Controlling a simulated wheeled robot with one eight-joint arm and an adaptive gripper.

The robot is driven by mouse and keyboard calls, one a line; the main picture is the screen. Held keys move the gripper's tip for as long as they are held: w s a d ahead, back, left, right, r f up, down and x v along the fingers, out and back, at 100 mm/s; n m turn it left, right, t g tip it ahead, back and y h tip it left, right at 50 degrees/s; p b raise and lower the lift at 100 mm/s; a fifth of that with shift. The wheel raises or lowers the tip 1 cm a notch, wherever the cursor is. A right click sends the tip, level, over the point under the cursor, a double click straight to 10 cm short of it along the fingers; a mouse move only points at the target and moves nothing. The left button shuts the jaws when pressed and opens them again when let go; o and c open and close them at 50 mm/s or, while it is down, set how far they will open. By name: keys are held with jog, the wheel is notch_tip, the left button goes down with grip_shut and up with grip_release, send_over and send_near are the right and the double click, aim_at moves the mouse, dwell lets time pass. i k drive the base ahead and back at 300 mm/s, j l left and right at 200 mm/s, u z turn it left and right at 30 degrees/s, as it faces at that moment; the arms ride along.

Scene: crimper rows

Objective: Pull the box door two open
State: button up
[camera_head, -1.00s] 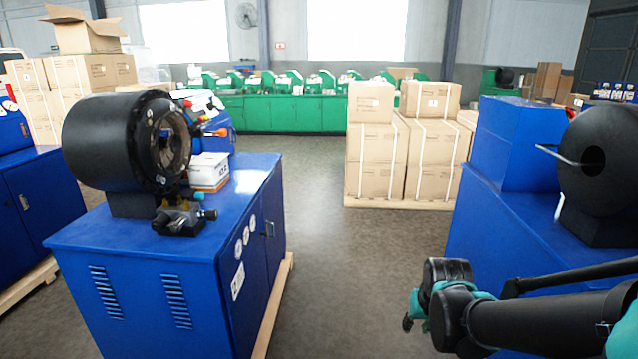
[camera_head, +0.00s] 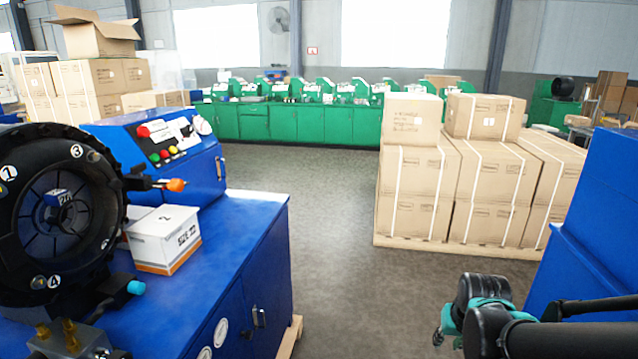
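The blue crimper cabinet (camera_head: 265,235) stands at the left, its doored side facing the aisle. A dark handle (camera_head: 260,318) is on its door (camera_head: 240,315), which looks closed. The blue control box (camera_head: 120,135) on top has a pale handle (camera_head: 220,167) on its right side; that panel also looks closed. I see no label telling which door is number two. My arm (camera_head: 490,310) is at the lower right, apart from the cabinet. A small dark piece (camera_head: 438,337) at its teal end may be my gripper; its fingers cannot be made out.
A black crimper head (camera_head: 60,215) and a white carton (camera_head: 165,240) sit on the cabinet. Stacked cartons (camera_head: 470,190) stand on a pallet beyond the aisle. Another blue machine (camera_head: 590,270) is close at the right. The grey floor (camera_head: 330,250) between is clear.

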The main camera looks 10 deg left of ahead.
aim_at(205, 173)
jog(key=i+u, duration=0.25)
jog(key=i, duration=0.2)
jog(key=i+l+u, duration=0.25)
jog(key=i, duration=0.2)
jog(key=i+l+u, duration=0.25)
jog(key=i, duration=0.2)
jog(key=i+l+u, duration=0.25)
jog(key=i, duration=0.15)
